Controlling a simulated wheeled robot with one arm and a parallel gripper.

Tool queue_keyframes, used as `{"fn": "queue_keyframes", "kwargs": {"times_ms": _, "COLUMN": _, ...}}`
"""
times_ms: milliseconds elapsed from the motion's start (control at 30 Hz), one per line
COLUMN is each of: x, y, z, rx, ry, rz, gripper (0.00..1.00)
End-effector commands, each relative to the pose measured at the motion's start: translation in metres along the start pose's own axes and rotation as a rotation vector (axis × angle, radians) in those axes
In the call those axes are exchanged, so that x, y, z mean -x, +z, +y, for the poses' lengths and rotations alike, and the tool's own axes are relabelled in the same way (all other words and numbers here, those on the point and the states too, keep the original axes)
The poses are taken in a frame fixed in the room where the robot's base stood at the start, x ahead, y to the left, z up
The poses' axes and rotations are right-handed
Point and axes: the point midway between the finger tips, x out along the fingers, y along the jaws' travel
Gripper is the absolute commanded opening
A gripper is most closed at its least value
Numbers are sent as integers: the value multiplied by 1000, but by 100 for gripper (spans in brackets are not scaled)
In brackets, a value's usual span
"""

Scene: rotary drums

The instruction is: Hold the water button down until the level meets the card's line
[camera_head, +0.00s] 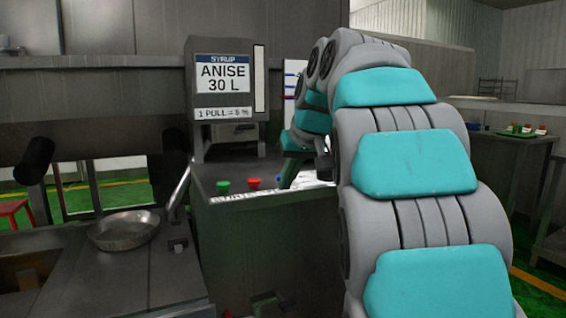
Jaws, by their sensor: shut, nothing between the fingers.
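A green button (223,186) and a red button (254,182) stand on the grey counter top. Which one is the water button I cannot read. My gripper (286,184) is shut and points down just right of the red button; whether it touches anything under it is hidden by my arm. A white panel with coloured marks (290,80) stands behind, mostly covered by my arm. I cannot tell whether it is the card, and no water level can be made out.
A grey syrup unit (224,145) with the label "ANISE 30 L" (223,78) and a pale upright strip (259,78) stands behind the buttons. A metal pan (124,230) lies on the left bench. A green tray (520,134) with small items sits far right.

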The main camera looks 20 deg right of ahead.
Motion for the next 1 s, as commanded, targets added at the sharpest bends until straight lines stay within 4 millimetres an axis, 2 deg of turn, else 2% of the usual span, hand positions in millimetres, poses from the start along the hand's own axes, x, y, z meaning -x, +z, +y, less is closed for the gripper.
{"fn": "queue_keyframes", "kwargs": {"times_ms": 33, "x": 12, "y": -23, "z": 8, "rx": 15, "ry": 7, "rz": 39, "gripper": 0}}
{"fn": "queue_keyframes", "kwargs": {"times_ms": 100, "x": 26, "y": -46, "z": 15, "rx": 42, "ry": 14, "rz": 87, "gripper": 0}}
{"fn": "queue_keyframes", "kwargs": {"times_ms": 200, "x": 42, "y": -70, "z": 22, "rx": 79, "ry": 22, "rz": 137, "gripper": 0}}
{"fn": "queue_keyframes", "kwargs": {"times_ms": 300, "x": 55, "y": -86, "z": 28, "rx": 110, "ry": 31, "rz": 174, "gripper": 0}}
{"fn": "queue_keyframes", "kwargs": {"times_ms": 433, "x": 64, "y": -98, "z": 32, "rx": 135, "ry": 38, "rz": 203, "gripper": 0}}
{"fn": "queue_keyframes", "kwargs": {"times_ms": 567, "x": 67, "y": -101, "z": 33, "rx": 144, "ry": 40, "rz": 212, "gripper": 0}}
{"fn": "queue_keyframes", "kwargs": {"times_ms": 867, "x": 66, "y": -100, "z": 33, "rx": 144, "ry": 39, "rz": 211, "gripper": 0}}
{"fn": "queue_keyframes", "kwargs": {"times_ms": 1000, "x": 57, "y": -104, "z": 36, "rx": 142, "ry": 39, "rz": 209, "gripper": 0}}
